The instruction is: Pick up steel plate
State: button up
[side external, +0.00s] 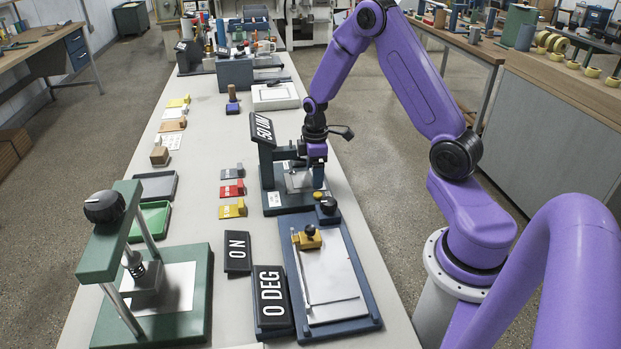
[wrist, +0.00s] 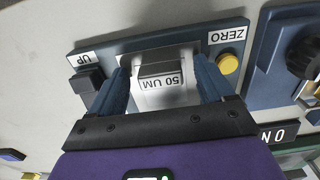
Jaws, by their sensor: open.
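My gripper (side external: 316,160) points down over a dark blue thickness gauge (side external: 277,203) with a tilted display reading about 50 UM. In the wrist view my gripper (wrist: 162,66) is open, one blue finger on each side of a bright metal plate (wrist: 182,98). A grey block labelled 50 UM (wrist: 160,78) is above the middle of this plate. The plate also shows under my gripper in the side view (side external: 298,183). I cannot tell whether the fingers touch it. The gauge base in the wrist view (wrist: 88,57) carries UP and ZERO labels.
A blue coating bed (side external: 374,322) with a white sheet and yellow applicator stands in front of the gauge. ON and 0 DEG signs (side external: 270,300) stand beside it. A green press (side external: 205,320) is at front left. Grey, red and yellow blocks (side external: 232,190) lie left of the gauge.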

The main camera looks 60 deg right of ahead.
jog(key=shift+f, duration=0.1)
jog(key=c, duration=1.3)
jog(key=shift+r, duration=0.75)
jog(key=s+d, duration=1.2)
jog(key=s, duration=0.1)
jog(key=w+a, duration=0.4)
jog(key=w, duration=0.1)
jog(key=shift+w+a+f, duration=0.35)
jog(key=shift+r, duration=0.1)
jog(key=shift+r, duration=2.9)
